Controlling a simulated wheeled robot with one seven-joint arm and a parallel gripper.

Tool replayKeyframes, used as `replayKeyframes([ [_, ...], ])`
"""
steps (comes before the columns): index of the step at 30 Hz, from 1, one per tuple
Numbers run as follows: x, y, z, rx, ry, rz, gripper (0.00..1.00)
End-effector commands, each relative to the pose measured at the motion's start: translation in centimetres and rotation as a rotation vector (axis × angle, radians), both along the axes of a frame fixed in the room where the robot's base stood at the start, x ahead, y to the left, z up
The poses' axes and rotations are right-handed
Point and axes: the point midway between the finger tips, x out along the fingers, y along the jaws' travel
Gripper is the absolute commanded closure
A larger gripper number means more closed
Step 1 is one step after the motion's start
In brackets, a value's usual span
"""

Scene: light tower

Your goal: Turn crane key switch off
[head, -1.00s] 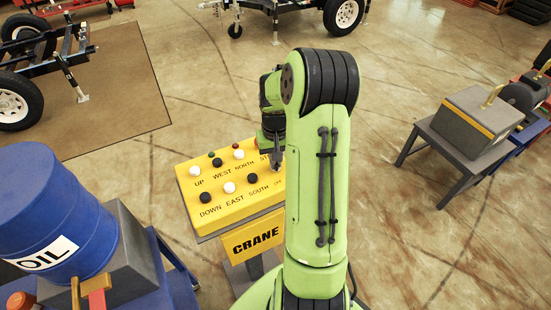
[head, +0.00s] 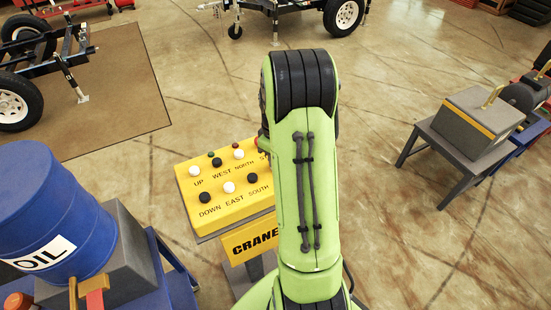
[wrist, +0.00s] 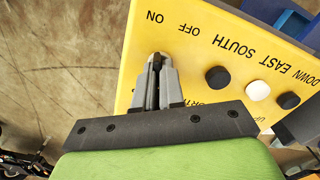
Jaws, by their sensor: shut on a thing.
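The yellow crane control panel (head: 235,205) stands left of my arm in the head view. Its right end, with the key switch, is hidden there behind my arm. In the wrist view the panel (wrist: 200,60) fills the middle and right, with the ON and OFF labels upside down near its edge. My gripper (wrist: 157,72) is over that end of the panel, its fingers close together. The dark crane key (wrist: 156,62) shows between the fingertips, and they are shut on it. The fingers hide most of the switch, so its exact angle cannot be told.
Black and white buttons (wrist: 258,90) labelled SOUTH, EAST and DOWN lie beside the switch. A blue oil barrel (head: 55,215) stands left of the panel. A grey table (head: 455,150) with a box is at the right. The floor between is clear.

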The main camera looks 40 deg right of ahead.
Motion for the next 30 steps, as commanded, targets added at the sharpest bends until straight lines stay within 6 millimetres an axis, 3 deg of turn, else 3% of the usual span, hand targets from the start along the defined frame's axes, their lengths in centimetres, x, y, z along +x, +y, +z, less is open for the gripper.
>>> replayKeyframes([
  [18,0.14,-0.03,0.13,-0.003,-0.005,0.043,1.0],
  [19,0.14,-0.03,0.13,-0.003,-0.005,0.043,0.87],
  [23,0.11,-0.02,0.09,-0.002,-0.004,0.042,0.67],
  [30,0.05,-0.01,0.05,-0.001,-0.001,0.04,0.66],
])
